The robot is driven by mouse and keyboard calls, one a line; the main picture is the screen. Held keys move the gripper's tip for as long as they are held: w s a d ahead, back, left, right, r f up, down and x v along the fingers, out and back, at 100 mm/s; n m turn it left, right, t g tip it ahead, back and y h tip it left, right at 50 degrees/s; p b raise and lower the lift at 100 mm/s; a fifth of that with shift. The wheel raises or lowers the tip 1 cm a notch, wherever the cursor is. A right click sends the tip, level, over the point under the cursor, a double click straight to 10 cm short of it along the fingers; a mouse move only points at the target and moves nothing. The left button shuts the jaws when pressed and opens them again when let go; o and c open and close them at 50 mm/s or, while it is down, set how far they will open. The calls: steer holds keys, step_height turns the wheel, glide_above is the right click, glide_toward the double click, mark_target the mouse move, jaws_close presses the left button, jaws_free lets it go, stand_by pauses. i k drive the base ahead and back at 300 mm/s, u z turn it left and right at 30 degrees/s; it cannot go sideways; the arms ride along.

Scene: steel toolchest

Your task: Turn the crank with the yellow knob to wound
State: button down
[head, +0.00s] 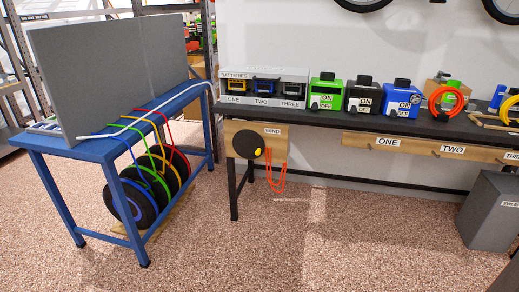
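The crank is a round black disc (248,145) on a wooden board (273,149) under the left end of the dark bench. A small yellow knob (258,152) sits on the disc's right side, slightly below its middle. A white label reading "WIND" (272,131) is at the board's upper right. An orange cord (277,178) hangs in loops beside the disc, on its right. My gripper is not in view.
A blue-framed bench (107,149) with a grey panel and several wheels stands at the left. The dark bench (330,113) carries a battery rack and green, black and blue boxes. A grey bin (489,215) stands at the right. The speckled floor before the crank is clear.

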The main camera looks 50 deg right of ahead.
mark_target(248, 144)
steer(key=u, duration=0.05)
steer(key=i, duration=1)
steer(key=z, duration=0.05)
